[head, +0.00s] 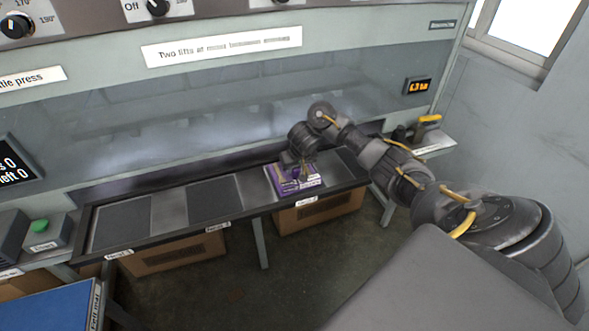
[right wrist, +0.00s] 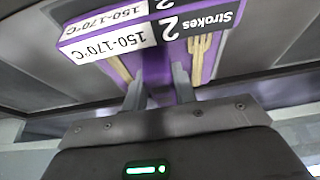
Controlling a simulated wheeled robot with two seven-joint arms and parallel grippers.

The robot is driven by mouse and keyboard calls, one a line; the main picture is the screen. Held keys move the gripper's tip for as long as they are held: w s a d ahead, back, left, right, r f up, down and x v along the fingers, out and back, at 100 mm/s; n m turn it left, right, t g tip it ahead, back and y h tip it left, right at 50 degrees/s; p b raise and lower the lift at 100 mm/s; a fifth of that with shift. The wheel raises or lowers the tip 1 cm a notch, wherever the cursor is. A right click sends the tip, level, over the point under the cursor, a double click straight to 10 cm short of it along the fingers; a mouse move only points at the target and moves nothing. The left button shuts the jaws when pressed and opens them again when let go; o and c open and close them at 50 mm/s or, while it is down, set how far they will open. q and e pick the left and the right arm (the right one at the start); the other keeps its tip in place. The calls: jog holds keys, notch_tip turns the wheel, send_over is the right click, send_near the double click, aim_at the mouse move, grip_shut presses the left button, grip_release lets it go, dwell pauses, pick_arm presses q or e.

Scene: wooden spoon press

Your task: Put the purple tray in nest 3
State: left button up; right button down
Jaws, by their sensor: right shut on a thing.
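The purple tray (head: 283,187) is over the right-hand part of the long shelf under the press window, above the right-most label (head: 307,201), which seems to read Nest 3. My right gripper (head: 304,172) is shut on the tray from above. In the right wrist view the fingers (right wrist: 160,92) pinch the near side of the tray (right wrist: 205,68). Its label shows "Strokes 2" and "150-170°C", and wooden utensils lie on it. I cannot tell whether the tray rests in the nest or hangs just above it. My left gripper is out of view.
Two dark nest pads to the left, one at the far left (head: 122,223) and one in the middle (head: 215,199), are bare. Cardboard boxes (head: 318,210) stand below the shelf. A green button box (head: 42,230) is at the left, a blue-topped container (head: 45,308) lower left.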

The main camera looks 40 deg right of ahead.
jog(key=shift+f, duration=0.15)
jog(key=c, duration=1.1)
grip_release()
jog(key=p+v, duration=0.9)
jog(key=v, duration=0.3)
jog(key=shift+a, duration=0.15)
